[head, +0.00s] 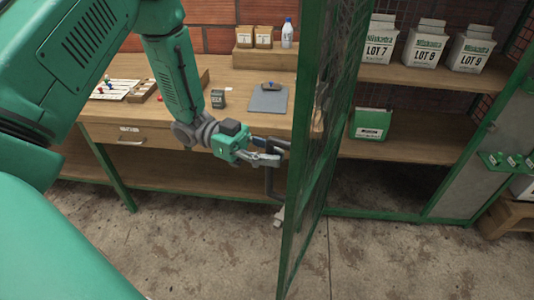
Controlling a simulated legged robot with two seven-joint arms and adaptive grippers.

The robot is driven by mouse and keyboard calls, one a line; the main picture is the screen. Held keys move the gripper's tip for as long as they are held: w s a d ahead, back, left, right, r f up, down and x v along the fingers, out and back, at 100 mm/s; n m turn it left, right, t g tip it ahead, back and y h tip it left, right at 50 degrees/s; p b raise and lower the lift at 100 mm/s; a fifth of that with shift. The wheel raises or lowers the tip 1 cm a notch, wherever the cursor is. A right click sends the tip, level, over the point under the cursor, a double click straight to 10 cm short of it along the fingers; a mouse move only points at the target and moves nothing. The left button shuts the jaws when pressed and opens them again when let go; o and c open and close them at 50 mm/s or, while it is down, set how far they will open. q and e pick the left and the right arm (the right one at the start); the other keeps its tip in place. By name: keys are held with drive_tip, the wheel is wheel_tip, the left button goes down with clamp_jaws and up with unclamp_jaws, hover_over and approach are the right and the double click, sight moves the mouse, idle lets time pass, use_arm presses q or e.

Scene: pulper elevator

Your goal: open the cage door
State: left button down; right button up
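The cage door (318,160) has a green frame with wire mesh. It stands swung out toward me, seen almost edge-on, and the shelves of the cage show to its right. A dark bar handle (269,183) sits on the left side of the door frame. My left gripper (272,152) is at the upper part of this handle, with its fingertips beside or around it. The fingertips overlap the handle, so I cannot tell whether they are closed on it. My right gripper is not in view.
Inside the cage, shelves (400,152) hold white lot containers (424,45) and a green box (370,124). The concrete floor (200,245) in front is clear.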

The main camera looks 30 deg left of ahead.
use_arm(q)
drive_tip(key=shift+w+r, duration=0.15)
drive_tip(key=shift+r, duration=0.05)
drive_tip(key=c, duration=1.5)
unclamp_jaws()
drive_tip(key=shift+a+f, duration=0.1)
drive_tip(key=shift+a, duration=0.05)
drive_tip(key=shift+a+f, duration=0.1)
drive_tip(key=shift+a, duration=0.05)
drive_tip(key=a, duration=0.8)
drive_tip(key=s+a, duration=0.1)
drive_tip(key=a, duration=0.3)
drive_tip(key=shift+d, duration=0.1)
